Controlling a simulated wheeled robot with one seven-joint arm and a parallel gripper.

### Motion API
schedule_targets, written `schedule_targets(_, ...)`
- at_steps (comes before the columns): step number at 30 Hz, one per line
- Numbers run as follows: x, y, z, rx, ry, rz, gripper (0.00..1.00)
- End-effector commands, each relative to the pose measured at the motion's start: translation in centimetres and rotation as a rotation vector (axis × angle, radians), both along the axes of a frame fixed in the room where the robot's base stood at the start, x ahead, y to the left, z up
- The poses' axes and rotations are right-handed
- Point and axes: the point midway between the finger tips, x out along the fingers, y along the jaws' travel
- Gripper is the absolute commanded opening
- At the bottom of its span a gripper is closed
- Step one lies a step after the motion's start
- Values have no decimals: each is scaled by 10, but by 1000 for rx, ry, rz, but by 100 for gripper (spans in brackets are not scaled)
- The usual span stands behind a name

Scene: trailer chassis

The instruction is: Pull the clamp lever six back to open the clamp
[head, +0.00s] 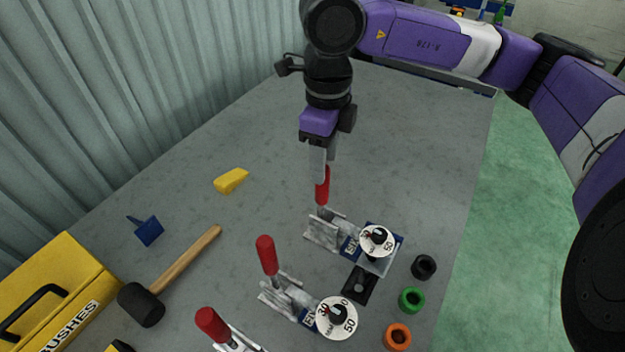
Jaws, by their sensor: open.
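Three clamps with red lever handles show in the head view. The farthest clamp (333,234) has its red lever (322,192) standing upright. My gripper (322,172) is open, pointing down at the top of this lever; its fingers partly hide the handle, and I cannot tell whether they touch it. The middle clamp (285,295) has its red lever (267,255) upright, tilted a little left. The nearest clamp's red lever (212,324) leans left, and its body is cut off at the bottom edge.
White numbered dials (337,318) and (376,241) sit right of the clamps. Black (424,267), green (412,300) and orange (397,336) rings lie at the right. A mallet (170,275), blue tool (147,230), yellow object (231,180) and yellow case (60,300) lie left. The table's far part is clear.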

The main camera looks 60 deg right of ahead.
Motion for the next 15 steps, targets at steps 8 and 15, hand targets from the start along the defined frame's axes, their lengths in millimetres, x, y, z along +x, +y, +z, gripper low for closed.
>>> schedule_targets(8, -1, 1, -23, 5, 3, -1, 48)
schedule_targets(15, 0, 1, -59, 4, 2, -1, 48)
